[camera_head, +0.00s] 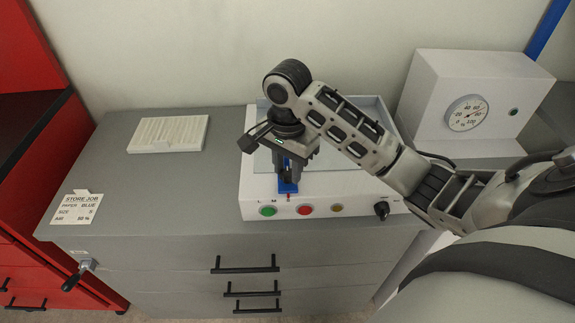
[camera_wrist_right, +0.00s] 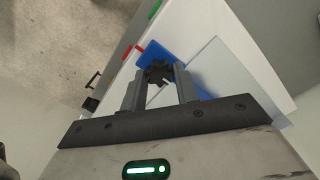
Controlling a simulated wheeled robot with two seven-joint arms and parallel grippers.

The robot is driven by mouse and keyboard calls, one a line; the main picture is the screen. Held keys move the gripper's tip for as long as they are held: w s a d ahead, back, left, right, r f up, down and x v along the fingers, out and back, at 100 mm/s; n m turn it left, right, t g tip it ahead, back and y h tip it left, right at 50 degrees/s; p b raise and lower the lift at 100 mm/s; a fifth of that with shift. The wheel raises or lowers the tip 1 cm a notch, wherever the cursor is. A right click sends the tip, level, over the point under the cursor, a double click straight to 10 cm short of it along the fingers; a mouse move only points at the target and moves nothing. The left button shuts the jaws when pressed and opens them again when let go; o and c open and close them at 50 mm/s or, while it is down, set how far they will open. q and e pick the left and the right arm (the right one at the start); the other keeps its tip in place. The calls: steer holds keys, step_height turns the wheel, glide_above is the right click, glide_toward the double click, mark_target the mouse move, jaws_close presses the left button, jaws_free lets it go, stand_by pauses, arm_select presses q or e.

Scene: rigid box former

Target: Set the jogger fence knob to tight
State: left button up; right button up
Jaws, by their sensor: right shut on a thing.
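The jogger fence knob appears as a dark lobed knob (camera_wrist_right: 158,70) on a blue block (camera_wrist_right: 150,52) in the right wrist view. My right gripper (camera_wrist_right: 158,80) is shut on this knob, one finger on each side. In the head view my right gripper (camera_head: 288,178) points down at the front of the white machine (camera_head: 345,188), over the blue block (camera_head: 287,188). The letters L and M show on the machine left of the block, with a small red mark just below the block. The gripper hides the knob's top and any further letters, so its setting cannot be read.
The machine front has a green button (camera_head: 268,211), a red button (camera_head: 305,210), a yellow button (camera_head: 337,208) and a black knob (camera_head: 382,209). A gauge box (camera_head: 470,95) stands at right. A white ribbed tray (camera_head: 168,134) and a job card (camera_head: 76,206) lie left on the grey cabinet.

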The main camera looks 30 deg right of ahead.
mark_target(287, 172)
stand_by(0.4)
steer(key=o, duration=1)
steer(key=shift+r, duration=0.1)
step_height(287, 172, up, 16)
steer(key=shift+f, duration=0.1)
